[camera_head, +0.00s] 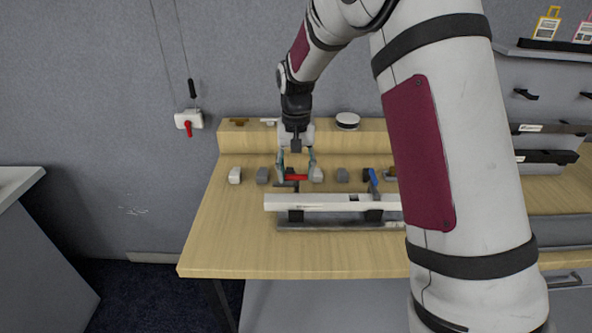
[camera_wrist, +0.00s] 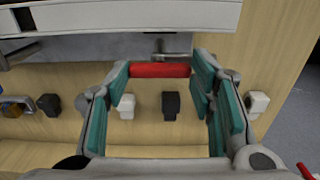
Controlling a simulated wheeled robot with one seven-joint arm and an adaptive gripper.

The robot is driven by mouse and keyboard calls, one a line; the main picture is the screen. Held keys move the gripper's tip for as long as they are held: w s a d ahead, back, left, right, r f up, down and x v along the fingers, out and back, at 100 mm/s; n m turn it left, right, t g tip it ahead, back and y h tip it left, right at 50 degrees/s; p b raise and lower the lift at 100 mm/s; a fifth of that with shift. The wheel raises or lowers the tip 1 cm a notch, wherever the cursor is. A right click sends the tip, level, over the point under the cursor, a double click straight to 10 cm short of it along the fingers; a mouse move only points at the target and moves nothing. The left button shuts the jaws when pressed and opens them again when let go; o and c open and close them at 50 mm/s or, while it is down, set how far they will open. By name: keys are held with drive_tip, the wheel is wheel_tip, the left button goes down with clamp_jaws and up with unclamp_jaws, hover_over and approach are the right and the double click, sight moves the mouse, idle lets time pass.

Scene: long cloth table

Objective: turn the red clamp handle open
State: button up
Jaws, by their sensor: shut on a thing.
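The red clamp handle (camera_head: 296,177) lies level, left to right, just behind the left part of a long white beam (camera_head: 325,205) on the wooden table. In the wrist view the red handle (camera_wrist: 160,70) is a short red bar near a grey metal clamp arm (camera_wrist: 172,56). My gripper (camera_head: 296,172) reaches down from above. In the wrist view its teal-padded fingers (camera_wrist: 160,69) are shut on the red handle, one fingertip at each end. The clamp's base is partly hidden in the head view.
A blue handle (camera_head: 373,178) stands to the right behind the beam. Several small white and grey blocks (camera_head: 235,175) line the table behind the beam. A round white-topped object (camera_head: 347,120) sits on the back ledge. A red-levered box (camera_head: 188,122) hangs on the wall. The table's front left is clear.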

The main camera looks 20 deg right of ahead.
sight(296, 175)
idle(0.4)
drive_tip(key=o, duration=1.2)
drive_tip(key=shift+c, duration=0.2)
drive_tip(key=shift+r, duration=0.1)
wheel_tip(296, 175, up, 12)
